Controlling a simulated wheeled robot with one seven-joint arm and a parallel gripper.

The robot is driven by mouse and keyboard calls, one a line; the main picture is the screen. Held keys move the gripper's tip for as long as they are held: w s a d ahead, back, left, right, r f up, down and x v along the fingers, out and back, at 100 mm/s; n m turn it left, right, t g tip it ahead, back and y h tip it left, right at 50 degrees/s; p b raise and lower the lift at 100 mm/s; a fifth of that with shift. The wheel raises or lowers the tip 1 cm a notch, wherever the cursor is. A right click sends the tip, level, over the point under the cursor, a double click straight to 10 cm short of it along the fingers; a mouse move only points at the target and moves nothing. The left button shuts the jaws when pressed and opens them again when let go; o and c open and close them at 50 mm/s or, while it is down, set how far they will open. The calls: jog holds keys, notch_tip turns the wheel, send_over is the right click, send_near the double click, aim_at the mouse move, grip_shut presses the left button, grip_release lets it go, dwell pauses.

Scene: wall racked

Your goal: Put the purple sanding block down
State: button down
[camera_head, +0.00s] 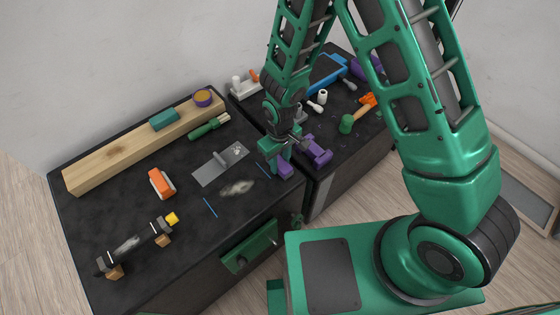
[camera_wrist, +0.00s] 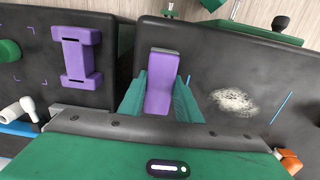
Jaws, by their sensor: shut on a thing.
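The purple sanding block (camera_wrist: 162,85) is between the two green fingers of my gripper (camera_wrist: 160,98) in the wrist view. In the head view it shows as a small purple patch (camera_head: 285,168) at my gripper (camera_head: 277,165). My gripper is shut on it, over the right front part of the left dark bench top (camera_head: 120,200), near the gap between the benches. I cannot tell whether the block touches the bench. Blue line marks (camera_head: 210,207) lie on the bench top, one of them close to my gripper.
A purple I-shaped piece (camera_head: 317,152) lies on the right bench, close to my gripper. A trowel (camera_head: 221,165) and a pale smudge (camera_head: 237,187) are to the left. An orange block (camera_head: 161,183) and a wooden beam (camera_head: 145,145) are farther left. The front left bench top is partly clear.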

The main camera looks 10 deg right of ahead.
aim_at(280, 162)
jog(key=shift+f, duration=0.1)
jog(key=c, duration=1.3)
grip_release()
notch_tip(280, 162, up, 12)
